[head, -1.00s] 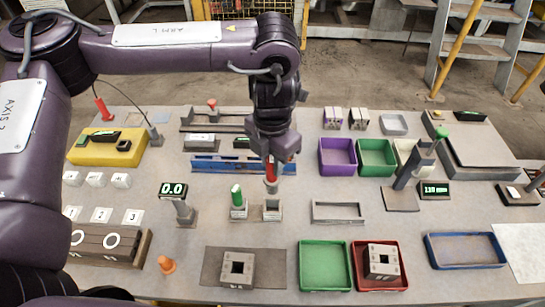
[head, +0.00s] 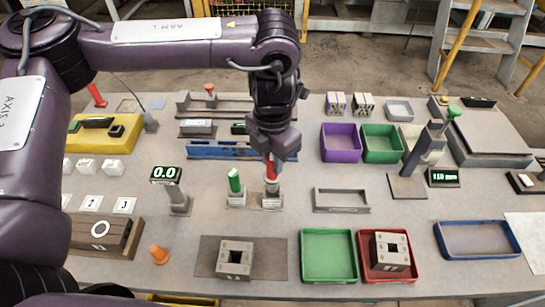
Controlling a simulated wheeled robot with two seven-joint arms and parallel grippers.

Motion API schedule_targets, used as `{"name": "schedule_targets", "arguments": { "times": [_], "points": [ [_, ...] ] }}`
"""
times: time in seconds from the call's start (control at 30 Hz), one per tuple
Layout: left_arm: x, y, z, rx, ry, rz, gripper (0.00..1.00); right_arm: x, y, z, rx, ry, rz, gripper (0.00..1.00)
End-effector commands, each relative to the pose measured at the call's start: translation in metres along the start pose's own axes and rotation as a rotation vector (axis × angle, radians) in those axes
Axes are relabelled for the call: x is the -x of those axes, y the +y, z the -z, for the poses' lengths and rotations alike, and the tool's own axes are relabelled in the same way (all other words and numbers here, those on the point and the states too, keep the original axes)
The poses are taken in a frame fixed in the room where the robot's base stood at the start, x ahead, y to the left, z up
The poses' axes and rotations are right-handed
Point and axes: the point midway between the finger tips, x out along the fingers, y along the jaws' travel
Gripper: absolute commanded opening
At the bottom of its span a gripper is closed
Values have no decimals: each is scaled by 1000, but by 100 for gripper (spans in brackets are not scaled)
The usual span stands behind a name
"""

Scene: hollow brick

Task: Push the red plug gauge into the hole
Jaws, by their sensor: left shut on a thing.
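My left gripper (head: 272,151) points down and is shut on the red plug gauge (head: 271,169). The gauge is upright, with a grey lower end just at the right small grey holder (head: 271,203). I cannot tell how far it sits in the holder. A green plug gauge (head: 235,181) stands in the left holder (head: 236,201). One hollow brick (head: 235,271) with a dark square hole rests on a brown mat (head: 270,262), in front of the gripper. Another hollow brick (head: 389,266) with a square hole sits in the red tray (head: 369,272). My right gripper is out of view.
A green tray (head: 329,258) lies beside the red tray. A grey frame (head: 341,208) lies right of the holders. A display post (head: 178,205) reading 0.0 stands left of them. A blue rack (head: 225,151) lies behind the gripper.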

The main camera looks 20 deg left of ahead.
Motion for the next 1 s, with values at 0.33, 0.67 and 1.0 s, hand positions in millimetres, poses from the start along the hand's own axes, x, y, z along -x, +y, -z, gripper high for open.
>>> {"name": "schedule_targets", "arguments": {
  "times": [0.33, 0.67, 1.0],
  "points": [
    [-3, 0, 0, 1, 0, 0, 0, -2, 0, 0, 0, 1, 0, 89],
    [-9, 0, 0, 1, 0, 0, 0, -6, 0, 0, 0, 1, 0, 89],
    [-15, 0, 0, 1, -1, 0, 0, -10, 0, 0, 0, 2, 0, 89]
  ]
}}
